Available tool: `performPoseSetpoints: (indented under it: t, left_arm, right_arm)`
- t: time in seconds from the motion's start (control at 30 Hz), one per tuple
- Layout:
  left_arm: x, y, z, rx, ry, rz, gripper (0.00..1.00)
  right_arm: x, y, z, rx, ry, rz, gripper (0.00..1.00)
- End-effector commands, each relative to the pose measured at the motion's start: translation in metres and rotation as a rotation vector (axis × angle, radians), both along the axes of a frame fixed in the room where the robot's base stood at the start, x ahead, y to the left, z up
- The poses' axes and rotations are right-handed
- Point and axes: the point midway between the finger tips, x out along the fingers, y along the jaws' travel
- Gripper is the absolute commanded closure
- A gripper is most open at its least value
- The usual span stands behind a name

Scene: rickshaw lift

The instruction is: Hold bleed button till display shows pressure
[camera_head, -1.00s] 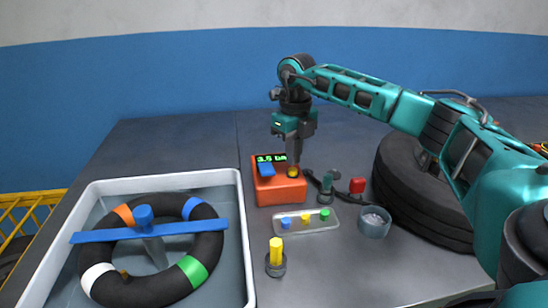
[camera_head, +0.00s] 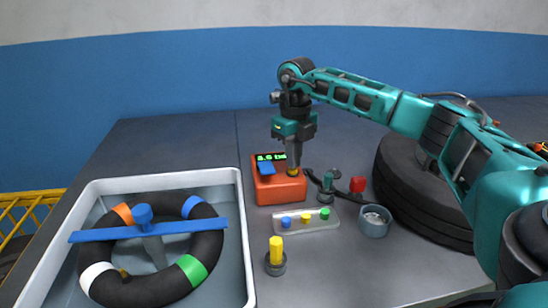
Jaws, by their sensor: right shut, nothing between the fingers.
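The orange-red box (camera_head: 281,190) stands on the table, with a display (camera_head: 268,157) on top showing green digits. They read like "3.5 ba", with the right end of the text cut off or hidden. A blue block (camera_head: 265,168) sits on its top at the left. The yellow button (camera_head: 293,174) is on the box's top at the right. My right gripper (camera_head: 293,166) is shut and empty, pointing down with its tips at the yellow button. They look to be touching it, but the tips partly hide it. My left gripper is not in view.
A grey tub (camera_head: 241,236) holds a black ring with coloured bands (camera_head: 198,210). A clear tray with coloured pieces (camera_head: 322,225), a grey cup (camera_head: 375,221), a yellow peg in a holder (camera_head: 276,250), a red block (camera_head: 357,184) and a tyre (camera_head: 400,190) surround the box.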

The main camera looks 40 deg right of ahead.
Motion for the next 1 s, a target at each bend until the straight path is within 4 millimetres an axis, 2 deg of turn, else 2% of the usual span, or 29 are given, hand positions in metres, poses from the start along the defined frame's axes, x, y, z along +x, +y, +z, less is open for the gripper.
performPoseSetpoints:
  t: [0.37, 1.0]
  left_arm:
    - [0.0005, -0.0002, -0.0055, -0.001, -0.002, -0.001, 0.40]
    - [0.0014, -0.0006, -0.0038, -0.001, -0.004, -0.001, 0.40]
  right_arm:
    - [-0.0001, 0.0001, -0.0126, 0.000, 0.001, 0.000, 1.00]
    - [-0.0002, 0.0003, -0.0117, 0.000, 0.002, 0.001, 1.00]
